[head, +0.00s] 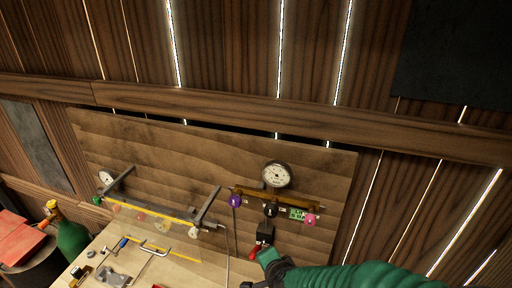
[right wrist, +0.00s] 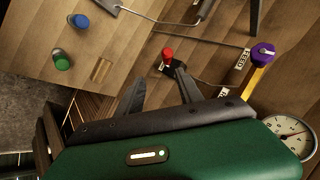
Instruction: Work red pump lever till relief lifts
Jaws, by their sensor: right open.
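The red pump lever (head: 254,250) shows its red end low on the wooden panel, below a black block (head: 265,232). In the right wrist view its red knob (right wrist: 167,56) stands just beyond my fingertips, nearer the right-hand finger. Contact cannot be told. My right gripper (head: 262,256) is open, right beside the lever; in the right wrist view its two dark fingers (right wrist: 158,76) are spread with nothing clearly held between them. A round white gauge (head: 277,174) sits above. I cannot tell which part is the relief. My left gripper is not in view.
A purple knob (head: 235,201), a black knob (head: 270,210) and a pink knob (head: 310,221) sit on the panel near the lever. A bench (head: 185,274) with loose parts is at lower left. A green cylinder (head: 73,240) stands left of it.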

